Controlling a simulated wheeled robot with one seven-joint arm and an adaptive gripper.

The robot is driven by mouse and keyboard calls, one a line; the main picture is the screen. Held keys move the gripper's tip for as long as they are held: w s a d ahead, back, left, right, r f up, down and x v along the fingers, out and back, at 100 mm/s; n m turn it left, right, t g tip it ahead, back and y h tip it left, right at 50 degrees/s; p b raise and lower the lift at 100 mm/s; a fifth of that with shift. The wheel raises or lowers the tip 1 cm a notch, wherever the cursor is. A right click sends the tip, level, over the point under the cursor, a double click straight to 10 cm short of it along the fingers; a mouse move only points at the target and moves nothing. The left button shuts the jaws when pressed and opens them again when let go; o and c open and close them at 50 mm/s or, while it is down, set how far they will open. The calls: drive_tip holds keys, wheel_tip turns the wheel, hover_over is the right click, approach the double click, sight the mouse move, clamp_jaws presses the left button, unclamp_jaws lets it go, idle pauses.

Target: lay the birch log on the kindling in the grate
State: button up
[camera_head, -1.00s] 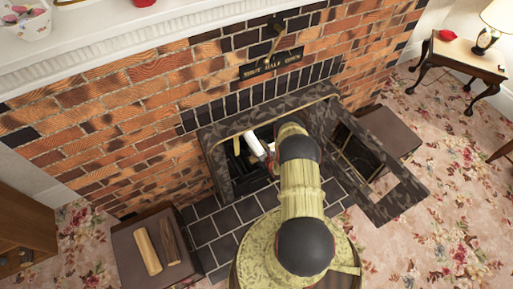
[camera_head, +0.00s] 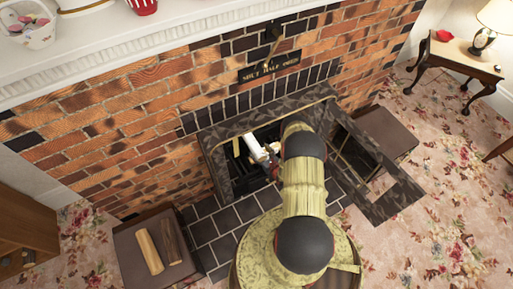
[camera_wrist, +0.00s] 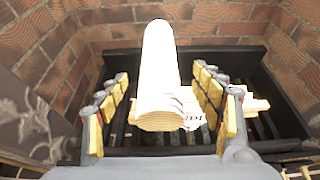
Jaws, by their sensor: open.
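The birch log (camera_wrist: 160,62) is pale with a round cut end towards me. In the wrist view it lies lengthwise between the fingers of my gripper (camera_wrist: 161,76). The gripper is open, with visible gaps on both sides of the log. Pale kindling (camera_wrist: 255,105) shows beside and below the log, over the dark bars of the grate (camera_wrist: 150,137). In the head view the log (camera_head: 257,147) is a white shape inside the fireplace opening, partly hidden by my arm. How much of the log rests on the kindling is hidden.
The fireplace frame (camera_head: 222,136) closes in around my arm, with its door (camera_head: 395,205) swung open on the right. Two split logs (camera_head: 149,251) lie on a brown box (camera_head: 128,237) at lower left. A small table (camera_head: 455,55) stands far right.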

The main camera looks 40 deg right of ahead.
drive_tip(key=p+v, duration=0.1)
drive_tip(key=v, duration=0.4)
drive_tip(key=shift+s+r, duration=0.15)
drive_tip(key=shift+s, duration=0.1)
drive_tip(key=shift+s+a+r, duration=0.1)
drive_tip(key=shift+s+a, duration=0.05)
drive_tip(key=shift+s, duration=0.2)
